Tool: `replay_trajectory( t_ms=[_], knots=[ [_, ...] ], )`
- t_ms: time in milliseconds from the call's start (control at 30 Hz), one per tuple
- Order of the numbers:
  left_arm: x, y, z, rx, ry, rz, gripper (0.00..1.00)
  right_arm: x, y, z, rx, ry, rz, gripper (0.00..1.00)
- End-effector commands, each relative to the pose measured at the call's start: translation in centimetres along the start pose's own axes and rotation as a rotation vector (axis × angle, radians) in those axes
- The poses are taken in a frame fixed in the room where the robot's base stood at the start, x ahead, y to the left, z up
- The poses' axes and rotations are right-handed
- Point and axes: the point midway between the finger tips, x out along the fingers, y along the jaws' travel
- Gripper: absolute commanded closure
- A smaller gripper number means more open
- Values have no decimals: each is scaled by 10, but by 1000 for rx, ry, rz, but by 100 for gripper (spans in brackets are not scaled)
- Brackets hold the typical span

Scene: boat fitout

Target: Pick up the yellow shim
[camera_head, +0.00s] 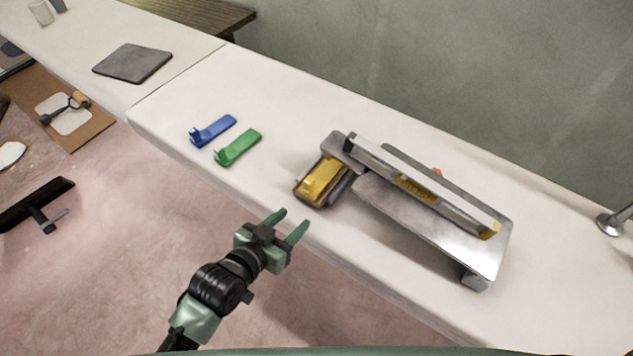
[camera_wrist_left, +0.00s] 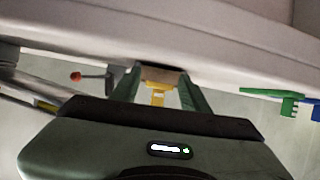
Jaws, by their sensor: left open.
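The yellow shim (camera_head: 320,178) lies on a small brown and grey block (camera_head: 307,198) near the bench's front edge, against the left end of a metal fixture (camera_head: 440,225). My left gripper (camera_head: 287,223) is open and empty, in front of the bench edge and short of the shim. In the left wrist view the yellow shim (camera_wrist_left: 158,97) shows between the two green fingers (camera_wrist_left: 160,90), beyond the tips. My right gripper is not in view.
A blue shim (camera_head: 213,131) and a green shim (camera_head: 238,147) lie on the white bench to the left. A level bar (camera_head: 420,186) rests across the metal fixture. A grey mat (camera_head: 133,63) lies farther back left. The bench between the green shim and the block is clear.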

Motion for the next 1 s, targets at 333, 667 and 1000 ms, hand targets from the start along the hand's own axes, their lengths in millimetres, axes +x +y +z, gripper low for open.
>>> replay_trajectory(
  t_ms=[333, 667, 1000],
  knots=[
    [26, 3, -35, 42, 287, 59, 55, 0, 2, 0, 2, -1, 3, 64],
    [33, -2, -53, 52, 431, 71, 55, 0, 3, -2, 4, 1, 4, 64],
    [68, -1, -76, 54, 433, 70, 55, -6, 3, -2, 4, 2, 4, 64]
  ],
)
